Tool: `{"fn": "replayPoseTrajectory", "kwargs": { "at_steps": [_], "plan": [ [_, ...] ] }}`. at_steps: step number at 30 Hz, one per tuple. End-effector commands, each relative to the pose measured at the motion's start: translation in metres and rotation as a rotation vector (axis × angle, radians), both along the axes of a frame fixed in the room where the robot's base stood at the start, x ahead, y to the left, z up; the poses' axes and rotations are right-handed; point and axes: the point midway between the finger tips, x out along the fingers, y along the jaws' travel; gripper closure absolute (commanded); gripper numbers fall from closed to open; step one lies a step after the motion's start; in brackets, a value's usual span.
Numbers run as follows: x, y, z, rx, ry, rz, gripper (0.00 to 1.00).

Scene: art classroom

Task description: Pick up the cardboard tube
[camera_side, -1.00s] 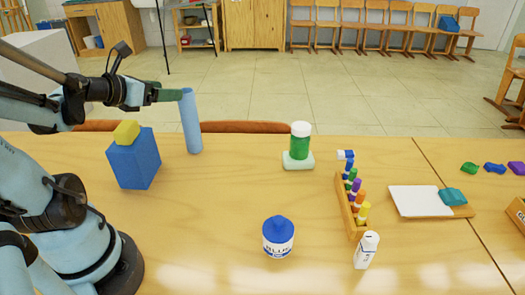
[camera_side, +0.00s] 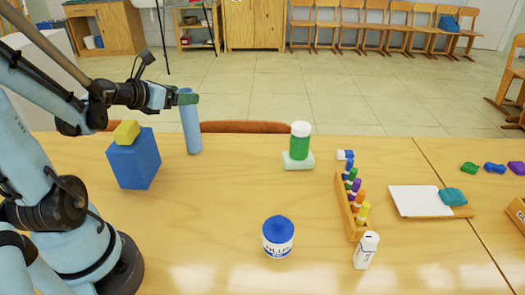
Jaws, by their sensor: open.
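The cardboard tube (camera_side: 191,126) is a tall, slim, light-blue cylinder standing upright on the table at the back left. My gripper (camera_side: 188,99) is level with the upper part of the tube, reaching in from the left. Its green fingers overlap the tube just below the top in this view. The jaws are open, and I cannot tell whether either finger touches the tube. The tube's foot rests on the table.
A blue block (camera_side: 134,162) with a yellow block (camera_side: 126,132) on top stands left of the tube, below my arm.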

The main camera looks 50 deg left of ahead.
Motion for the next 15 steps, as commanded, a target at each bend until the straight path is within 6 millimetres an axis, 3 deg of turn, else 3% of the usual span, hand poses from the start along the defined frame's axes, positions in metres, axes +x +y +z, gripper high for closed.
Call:
{"fn": "replayPoseTrajectory", "kwargs": {
  "at_steps": [6,15],
  "plan": [
    [0.018,0.003,-0.007,0.001,0.0,-0.001,0.22],
    [0.022,0.004,-0.009,0.001,0.0,0.001,0.22]
  ]
}}
